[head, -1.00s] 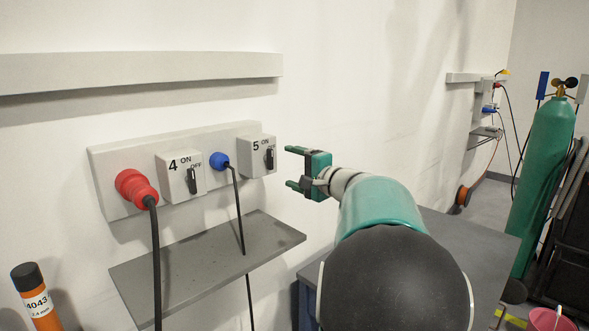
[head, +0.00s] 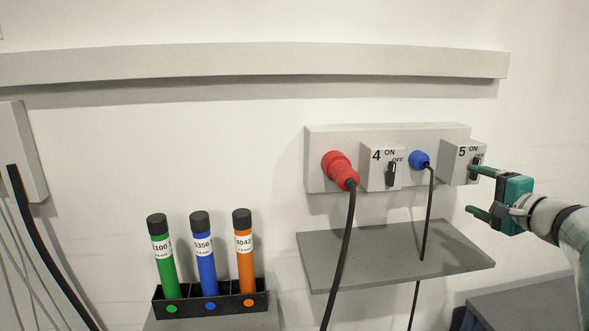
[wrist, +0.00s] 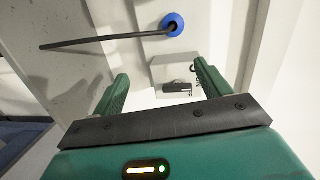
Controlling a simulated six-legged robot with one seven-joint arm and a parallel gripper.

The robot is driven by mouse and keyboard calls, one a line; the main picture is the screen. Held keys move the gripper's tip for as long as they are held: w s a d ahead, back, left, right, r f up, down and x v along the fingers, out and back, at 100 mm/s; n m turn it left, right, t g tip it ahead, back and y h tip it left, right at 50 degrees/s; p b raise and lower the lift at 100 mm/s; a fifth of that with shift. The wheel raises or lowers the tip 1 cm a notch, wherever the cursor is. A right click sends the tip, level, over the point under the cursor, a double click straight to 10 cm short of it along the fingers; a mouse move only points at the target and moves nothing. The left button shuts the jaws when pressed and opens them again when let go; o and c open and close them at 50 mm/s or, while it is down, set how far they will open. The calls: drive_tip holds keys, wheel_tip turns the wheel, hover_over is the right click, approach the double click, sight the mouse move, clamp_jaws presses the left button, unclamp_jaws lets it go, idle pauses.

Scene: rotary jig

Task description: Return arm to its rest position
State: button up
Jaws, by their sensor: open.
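My gripper (head: 472,190) is teal with two fingers. It is open and empty, at the right of the head view, by switch box 5 (head: 453,160). In that view its upper finger overlaps the lower right of the box; I cannot tell whether it touches. In the wrist view my gripper (wrist: 160,90) shows its two fingers spread, with the box (wrist: 175,72) and its dark switch beyond and between them. Most of my arm is outside the head view, at the right edge.
Switch box 4 (head: 376,160), a red plug (head: 338,168) and a blue plug (head: 419,160) sit on the wall panel. A grey shelf (head: 390,262) juts out below. A black rack (head: 212,299) holds green, blue and orange tubes. A long ledge (head: 250,62) runs above.

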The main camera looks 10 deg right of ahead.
drive_tip(key=s+a+f+n+g+y, duration=0.1)
drive_tip(key=s+a+f+n+g, duration=0.1)
drive_tip(key=a, duration=0.5)
drive_tip(key=s+a+f+n+g+y, duration=0.1)
drive_tip(key=s+a+f+n+g, duration=0.2)
drive_tip(key=a, duration=0.5)
drive_tip(key=s+a+f+n+g+y, duration=0.1)
drive_tip(key=s+a+f+n+g, duration=0.1)
drive_tip(key=a, duration=0.5)
drive_tip(key=s+a+f+n+g+h, duration=0.2)
drive_tip(key=s+a+f+n, duration=0.2)
drive_tip(key=s, duration=0.4)
drive_tip(key=s+a+f+n+g+h, duration=0.2)
drive_tip(key=s+a+f+n+h, duration=0.1)
drive_tip(key=s+f, duration=0.3)
drive_tip(key=s+a+n, duration=0.1)
drive_tip(key=s, duration=0.1)
drive_tip(key=shift+s+a+f+h, duration=0.15)
drive_tip(key=shift+s+f+h, duration=0.15)
drive_tip(key=shift+s+f, duration=0.1)
drive_tip(key=c, duration=0.9)
drive_tip(key=shift+s+a+n, duration=0.1)
drive_tip(key=shift+s+n, duration=0.05)
drive_tip(key=shift+n, duration=0.15)
